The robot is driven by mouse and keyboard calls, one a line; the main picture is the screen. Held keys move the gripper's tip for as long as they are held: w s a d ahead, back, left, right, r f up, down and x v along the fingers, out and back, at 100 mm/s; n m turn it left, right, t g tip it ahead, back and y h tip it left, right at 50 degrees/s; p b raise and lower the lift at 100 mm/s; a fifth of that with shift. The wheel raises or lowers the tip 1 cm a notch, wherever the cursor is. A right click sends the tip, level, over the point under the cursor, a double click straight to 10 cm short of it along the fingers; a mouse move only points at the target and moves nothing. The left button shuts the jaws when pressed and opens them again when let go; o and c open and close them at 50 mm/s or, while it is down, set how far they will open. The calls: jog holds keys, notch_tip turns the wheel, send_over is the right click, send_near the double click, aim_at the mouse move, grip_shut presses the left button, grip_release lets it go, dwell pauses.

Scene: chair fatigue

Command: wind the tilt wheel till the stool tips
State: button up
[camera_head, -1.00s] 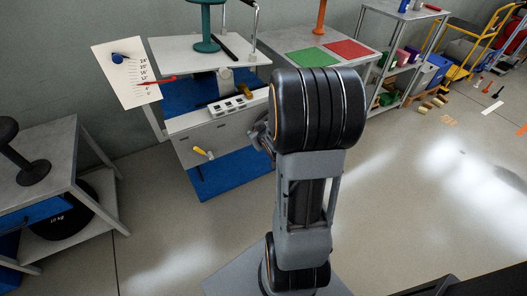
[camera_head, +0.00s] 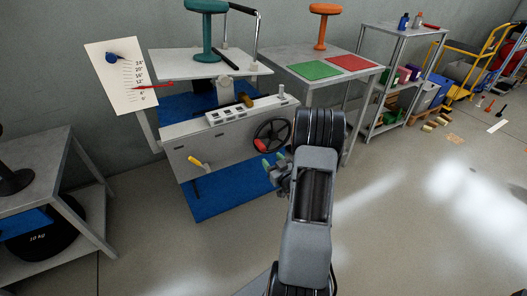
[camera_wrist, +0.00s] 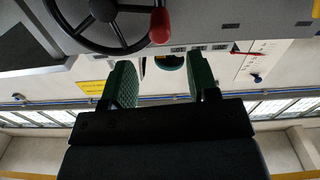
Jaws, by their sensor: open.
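The tilt wheel (camera_head: 285,133) is black with spokes, on the front of the grey test bench; its red knob (camera_head: 262,146) sits at its lower left. In the wrist view the wheel (camera_wrist: 75,30) is at the top left, with the red knob (camera_wrist: 159,26) beyond and between my fingers. My gripper (camera_head: 272,162) is open and empty just below the wheel; its green fingers (camera_wrist: 162,82) are apart and do not enclose the knob. The teal stool (camera_head: 206,35) stands upright on the light tilt plate (camera_head: 175,63). A scale board (camera_head: 110,65) with a red pointer (camera_head: 152,86) is at the left.
A yellow-handled lever (camera_head: 196,160) is on the bench front, left of the wheel. A table with green (camera_head: 308,70) and red (camera_head: 351,62) mats and an orange stool (camera_head: 322,25) stands to the right. A grey table (camera_head: 35,165) is at the left.

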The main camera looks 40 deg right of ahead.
aim_at(264, 150)
jog(key=w, duration=0.5)
jog(key=w+d, duration=0.1)
jog(key=w, duration=0.1)
jog(key=shift+w+b, duration=0.35)
jog(key=shift+b, duration=0.05)
grip_shut()
